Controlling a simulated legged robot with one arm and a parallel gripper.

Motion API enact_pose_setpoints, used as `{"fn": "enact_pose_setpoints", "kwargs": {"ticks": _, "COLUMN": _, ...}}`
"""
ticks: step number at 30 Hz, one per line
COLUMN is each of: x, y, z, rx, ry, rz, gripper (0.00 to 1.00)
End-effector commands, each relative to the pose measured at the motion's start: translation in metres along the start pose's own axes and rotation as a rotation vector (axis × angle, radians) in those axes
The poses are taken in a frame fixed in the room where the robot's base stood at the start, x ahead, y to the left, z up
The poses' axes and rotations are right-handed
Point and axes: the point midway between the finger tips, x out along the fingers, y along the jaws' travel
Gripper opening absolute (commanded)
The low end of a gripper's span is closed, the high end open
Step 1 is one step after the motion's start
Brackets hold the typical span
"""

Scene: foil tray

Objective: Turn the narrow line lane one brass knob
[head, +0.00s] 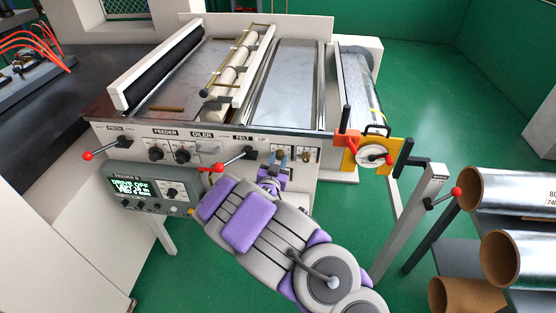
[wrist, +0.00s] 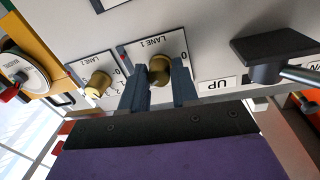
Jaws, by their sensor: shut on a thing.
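The lane 1 brass knob (wrist: 160,68) sits on a white plate marked LANE 1 in the wrist view, with a 0 mark beside it. My gripper (wrist: 159,82) has one dark finger on each side of the knob and is shut on it. The fingers hide part of the knob. In the head view my gripper (head: 277,160) is at the front panel, right of the FELT label, and largely covers the knob. A second brass knob (wrist: 97,84), on the LANE 2 plate, stands free to the left in the wrist view.
A black lever paddle (wrist: 275,48) is close on the right in the wrist view. A red-ended lever (head: 232,158) sits left of my gripper in the head view. A yellow bracket with a handwheel (head: 374,155) is to the right.

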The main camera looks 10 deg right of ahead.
Motion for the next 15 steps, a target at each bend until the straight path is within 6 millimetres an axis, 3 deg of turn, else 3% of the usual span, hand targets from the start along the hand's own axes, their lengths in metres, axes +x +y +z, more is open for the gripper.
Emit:
{"fn": "enact_pose_setpoints", "kwargs": {"ticks": 8, "x": 0.0001, "y": -0.0018, "z": -0.0015, "rx": -0.009, "ry": 0.006, "rz": -0.004, "gripper": 0.0}}
{"fn": "enact_pose_setpoints", "kwargs": {"ticks": 9, "x": 0.0001, "y": -0.0018, "z": -0.0016, "rx": -0.009, "ry": 0.006, "rz": -0.004, "gripper": 0.3}}
{"fn": "enact_pose_setpoints", "kwargs": {"ticks": 15, "x": -0.0001, "y": -0.0013, "z": -0.0012, "rx": -0.009, "ry": 0.005, "rz": -0.003, "gripper": 0.49}}
